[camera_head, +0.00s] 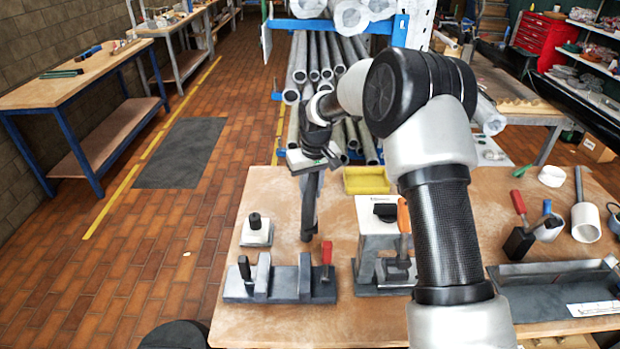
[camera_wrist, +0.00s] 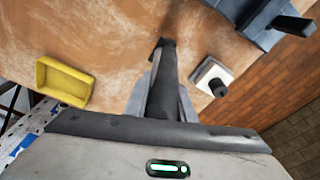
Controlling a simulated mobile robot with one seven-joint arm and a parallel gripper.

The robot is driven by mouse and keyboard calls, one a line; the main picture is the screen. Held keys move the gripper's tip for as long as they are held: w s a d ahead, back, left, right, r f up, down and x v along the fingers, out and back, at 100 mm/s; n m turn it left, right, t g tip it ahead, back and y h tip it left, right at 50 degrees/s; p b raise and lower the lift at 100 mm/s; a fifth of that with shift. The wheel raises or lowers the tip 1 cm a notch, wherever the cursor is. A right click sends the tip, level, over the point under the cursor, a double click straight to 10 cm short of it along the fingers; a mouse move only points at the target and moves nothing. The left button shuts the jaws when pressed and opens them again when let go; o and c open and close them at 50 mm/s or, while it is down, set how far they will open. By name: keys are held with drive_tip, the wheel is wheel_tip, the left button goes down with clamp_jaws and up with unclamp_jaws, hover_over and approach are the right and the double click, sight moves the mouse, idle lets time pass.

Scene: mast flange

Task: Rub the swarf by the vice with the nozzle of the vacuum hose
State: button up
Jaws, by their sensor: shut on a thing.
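My gripper (camera_head: 313,165) is shut on the black nozzle of the vacuum hose, (camera_head: 310,208) which points down over the wooden bench. In the wrist view the nozzle (camera_wrist: 163,85) stands between my two grey fingers (camera_wrist: 161,103), its dark tip towards the bench top. The tip is just behind the grey vice (camera_head: 283,282), which has a black and a red handle. I cannot tell whether the tip touches the wood. The vice also shows at the upper right of the wrist view (camera_wrist: 258,20). I cannot make out the swarf clearly; pale worn patches mark the wood.
A white block with a black knob (camera_head: 256,231) stands left of the nozzle. A yellow tray (camera_head: 366,180) lies behind to the right. A grey-and-white fixture with an orange handle (camera_head: 381,240) stands right of the vice. Bare bench lies around the nozzle.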

sight(311, 180)
drive_tip(key=shift+r+p, duration=0.8)
drive_tip(key=shift+r, duration=1.15)
